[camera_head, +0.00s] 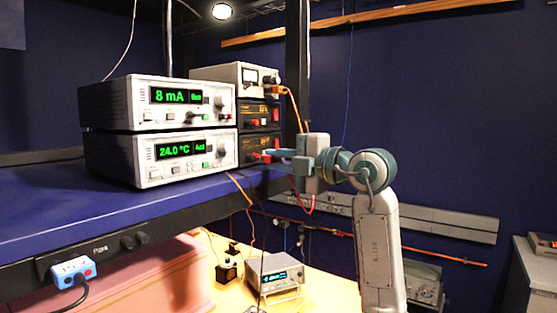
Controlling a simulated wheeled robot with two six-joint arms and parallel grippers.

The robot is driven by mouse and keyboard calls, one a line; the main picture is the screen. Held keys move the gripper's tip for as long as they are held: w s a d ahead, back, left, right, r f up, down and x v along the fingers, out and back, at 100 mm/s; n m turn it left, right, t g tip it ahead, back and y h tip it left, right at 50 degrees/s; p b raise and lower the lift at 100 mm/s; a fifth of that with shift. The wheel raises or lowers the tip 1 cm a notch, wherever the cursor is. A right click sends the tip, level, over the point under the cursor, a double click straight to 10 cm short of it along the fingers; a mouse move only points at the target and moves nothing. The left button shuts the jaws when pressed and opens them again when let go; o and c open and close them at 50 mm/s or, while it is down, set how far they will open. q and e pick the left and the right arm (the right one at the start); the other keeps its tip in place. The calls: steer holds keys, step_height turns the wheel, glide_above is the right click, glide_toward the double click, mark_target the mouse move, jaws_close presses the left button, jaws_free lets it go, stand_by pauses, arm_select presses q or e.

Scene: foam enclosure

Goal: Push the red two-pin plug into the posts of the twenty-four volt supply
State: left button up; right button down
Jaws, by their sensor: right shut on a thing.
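My right gripper (272,154) is shut on the red plug, which is mostly hidden by the fingers. A red lead (302,203) hangs in a loop below the gripper. The fingertips point left, at the front of the lower black unit (246,146). A little red shows at the fingertips; I cannot tell whether it is plug or posts, or whether they touch. A similar black unit (250,112) with red parts on its front sits directly above. Neither label is readable, so I cannot tell which is the twenty-four volt supply. My left gripper is not in view.
Two silver instruments with green displays, reading 8 mA (147,115) and 24.0 °C (127,172), are stacked on the blue shelf (60,205). A white meter box (216,73) with an orange lead (292,102) tops the black units. A dark upright post (291,50) stands close behind the gripper.

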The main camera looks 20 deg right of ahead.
steer(key=shift+p+x, duration=0.5)
steer(key=shift+x, duration=0.7)
